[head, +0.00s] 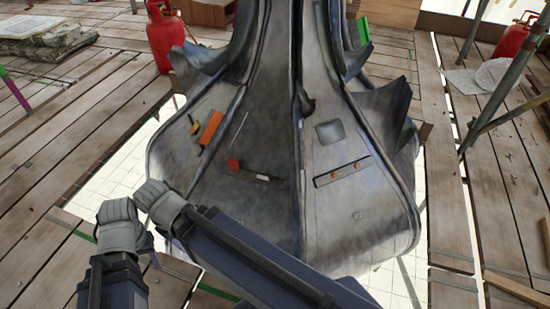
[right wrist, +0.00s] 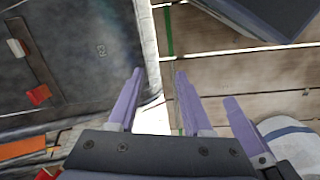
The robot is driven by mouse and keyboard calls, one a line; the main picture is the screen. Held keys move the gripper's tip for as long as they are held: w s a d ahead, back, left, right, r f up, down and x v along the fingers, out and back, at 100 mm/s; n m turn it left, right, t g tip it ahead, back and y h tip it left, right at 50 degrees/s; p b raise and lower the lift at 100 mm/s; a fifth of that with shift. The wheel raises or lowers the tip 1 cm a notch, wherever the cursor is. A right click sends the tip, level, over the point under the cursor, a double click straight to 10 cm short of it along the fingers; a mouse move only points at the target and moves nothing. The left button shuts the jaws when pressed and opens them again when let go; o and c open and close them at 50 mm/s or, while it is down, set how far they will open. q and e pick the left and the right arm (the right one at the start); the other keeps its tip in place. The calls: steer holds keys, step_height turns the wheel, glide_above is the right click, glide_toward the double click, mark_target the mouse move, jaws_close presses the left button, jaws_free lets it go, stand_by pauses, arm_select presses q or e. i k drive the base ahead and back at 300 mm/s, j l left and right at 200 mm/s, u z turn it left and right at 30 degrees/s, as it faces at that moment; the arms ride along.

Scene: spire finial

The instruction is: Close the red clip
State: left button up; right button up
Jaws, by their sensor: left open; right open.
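The red clip (head: 233,165) is a small red block at the left end of a dark bar on the lower left face of the grey spire finial (head: 265,215). In the right wrist view the red clip (right wrist: 38,95) shows at the left, with a white piece farther along the bar. I cannot tell whether it is open or closed. My left gripper (head: 150,248) is low at the left, beside the finial and partly hidden. My right arm crosses the bottom; its gripper (right wrist: 157,85) has its purple fingers spread and empty, by the panel's edge and apart from the clip.
An orange block (head: 210,128) is above and left of the clip. Curled metal fins (head: 385,108) stick out. Gaps open between the planks around the finial. Red gas cylinders (head: 166,38) stand behind.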

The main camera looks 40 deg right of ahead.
mark_target(234, 164)
steer(key=k+l, duration=0.15)
steer(key=l, duration=0.25)
steer(key=k+l, duration=0.15)
steer(key=l, duration=0.2)
steer(key=k+l, duration=0.15)
steer(key=l, duration=0.25)
steer(key=k+l, duration=0.15)
steer(key=l, duration=0.25)
steer(key=k+l, duration=0.15)
steer(key=l, duration=0.2)
steer(key=i+l, duration=0.1)
steer(key=i, duration=0.4)
